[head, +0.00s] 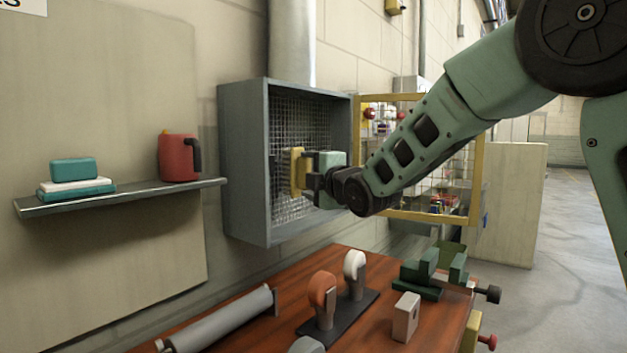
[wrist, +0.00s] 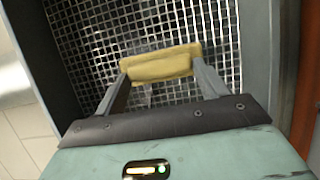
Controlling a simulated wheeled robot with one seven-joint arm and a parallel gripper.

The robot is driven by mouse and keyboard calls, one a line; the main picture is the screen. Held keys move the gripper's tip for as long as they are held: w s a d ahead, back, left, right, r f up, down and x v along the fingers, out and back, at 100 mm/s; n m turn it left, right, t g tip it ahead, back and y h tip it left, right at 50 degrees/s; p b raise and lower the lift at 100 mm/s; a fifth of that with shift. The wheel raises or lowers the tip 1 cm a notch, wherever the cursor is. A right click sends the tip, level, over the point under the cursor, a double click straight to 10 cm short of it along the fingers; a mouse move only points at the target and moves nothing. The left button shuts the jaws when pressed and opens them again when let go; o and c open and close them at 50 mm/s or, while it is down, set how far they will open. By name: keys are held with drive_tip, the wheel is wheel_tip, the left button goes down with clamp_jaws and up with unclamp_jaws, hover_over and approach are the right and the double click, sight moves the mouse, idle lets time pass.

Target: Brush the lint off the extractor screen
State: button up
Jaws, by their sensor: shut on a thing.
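The extractor screen (head: 302,118) is a wire grid inside a grey box-shaped housing (head: 244,170) on the wall. In the wrist view the screen (wrist: 100,38) fills the area ahead. My gripper (head: 308,174) is inside the housing opening, shut on a yellow block-like brush (head: 297,168). In the wrist view both fingers of my gripper (wrist: 160,78) clasp the brush (wrist: 158,66) at its ends. The brush is close in front of the grid; I cannot tell whether it touches. Its underside is hidden. I cannot clearly make out lint on the screen.
A yellow-framed mesh panel (head: 432,217) stands right of the housing, behind my arm. A shelf (head: 130,195) at left holds a red jug (head: 178,160) and stacked blocks (head: 74,170). The reddish workbench (head: 250,336) below carries a roller (head: 222,320), two handled stamps and a green vise (head: 418,280).

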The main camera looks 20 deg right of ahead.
sight(307, 159)
drive_tip(key=shift+w+d+r, duration=0.95)
drive_tip(key=shift+w+d, duration=1.35)
drive_tip(key=shift+d, duration=0.6)
drive_tip(key=s+a+b, duration=0.1)
drive_tip(key=b, duration=0.1)
drive_tip(key=s+a+b, duration=0.1)
drive_tip(key=a+b, duration=0.1)
drive_tip(key=s+a+r+b, duration=0.1)
drive_tip(key=a+b, duration=0.1)
drive_tip(key=b, duration=0.1)
drive_tip(key=shift+s+r, duration=0.1)
drive_tip(key=shift+s, duration=0.15)
drive_tip(key=shift+s+a+r+b, duration=0.15)
drive_tip(key=shift+s+a+b, duration=0.15)
drive_tip(key=shift+a+b, duration=0.15)
drive_tip(key=shift+s+a+b, duration=0.3)
drive_tip(key=shift+a+b, duration=0.1)
drive_tip(key=shift+b, duration=0.45)
drive_tip(key=s+a+b, duration=0.1)
drive_tip(key=a+b, duration=0.1)
drive_tip(key=b, duration=0.2)
drive_tip(key=shift+s+b, duration=0.3)
